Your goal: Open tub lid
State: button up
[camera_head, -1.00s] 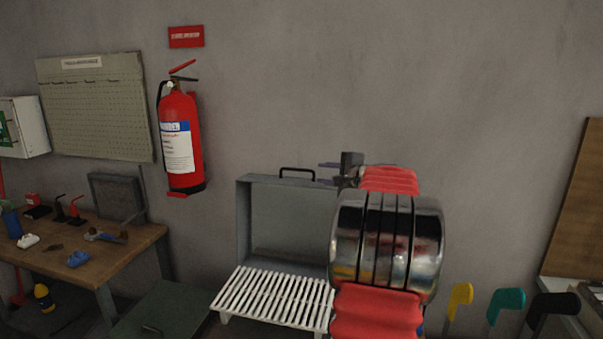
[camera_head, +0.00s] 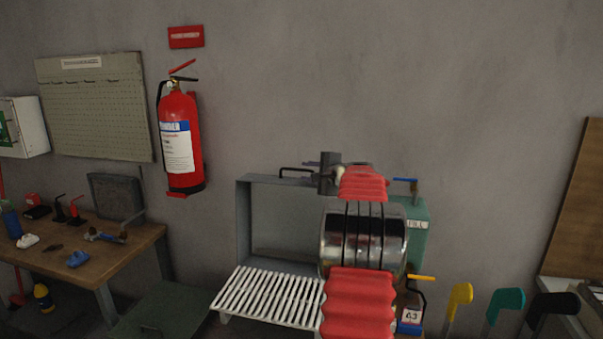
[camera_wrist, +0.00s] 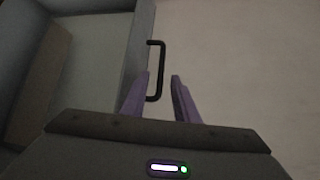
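A grey hollow lid or box (camera_head: 243,222) stands upright behind a white slatted rack, its open face towards me. I cannot tell its hinge. A black bar handle (camera_head: 284,171) sits on its top edge; it also shows in the wrist view (camera_wrist: 153,43), at the rim. My gripper (camera_head: 310,170), with purple fingers, is beside the right end of this handle. In the wrist view my gripper (camera_wrist: 160,76) is open, and the near end of the handle lies between the fingers. Contact cannot be told. My red-sleeved arm hides the box's right side.
The white slatted rack (camera_head: 270,297) is in front of the box. A green cabinet (camera_head: 419,240) with blue and yellow levers is behind my arm. A dark green panel (camera_head: 165,308) lies low at left, near the workbench (camera_head: 140,243). A fire extinguisher (camera_head: 180,140) hangs on the wall.

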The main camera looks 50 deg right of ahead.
aim_at(300, 171)
jog(key=shift+x, duration=2.1)
jog(key=shift+c, duration=0.3)
grip_shut()
